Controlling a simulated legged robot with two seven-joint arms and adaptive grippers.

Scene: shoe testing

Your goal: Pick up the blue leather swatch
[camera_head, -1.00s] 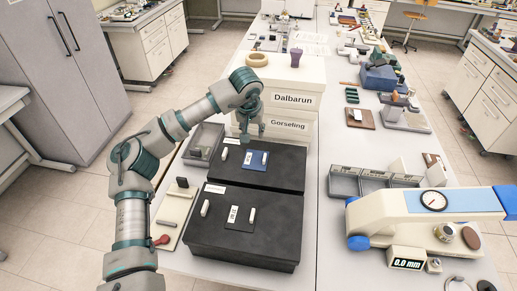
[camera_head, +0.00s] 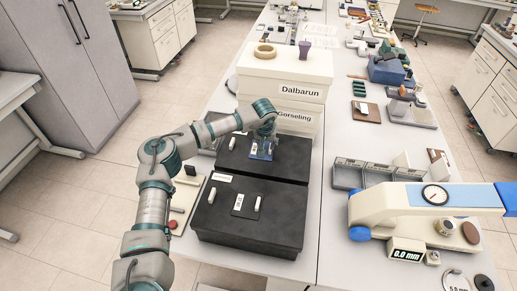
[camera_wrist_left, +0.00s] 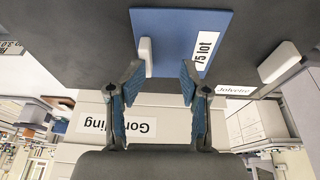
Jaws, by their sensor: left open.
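The blue leather swatch (camera_head: 260,153) lies on the rear black block (camera_head: 290,172). It also shows in the left wrist view (camera_wrist_left: 178,22), flat, with a white label reading "75 lot". A white peg (camera_wrist_left: 145,57) overlaps its edge there. My left gripper (camera_head: 263,138) is over the far edge of the swatch and partly hides it. In the left wrist view its two fingers (camera_wrist_left: 162,80) are spread with nothing between them, the tips near the swatch's edge. I cannot tell whether they touch it. My right gripper is not in view.
The front black block (camera_head: 270,228) holds a dark swatch (camera_head: 244,205) between white pegs. White boxes labelled Dalbarun and Gorseling (camera_head: 305,68) stand just behind the rear block. A thickness gauge (camera_head: 405,208) and grey bins (camera_head: 348,175) stand to the right.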

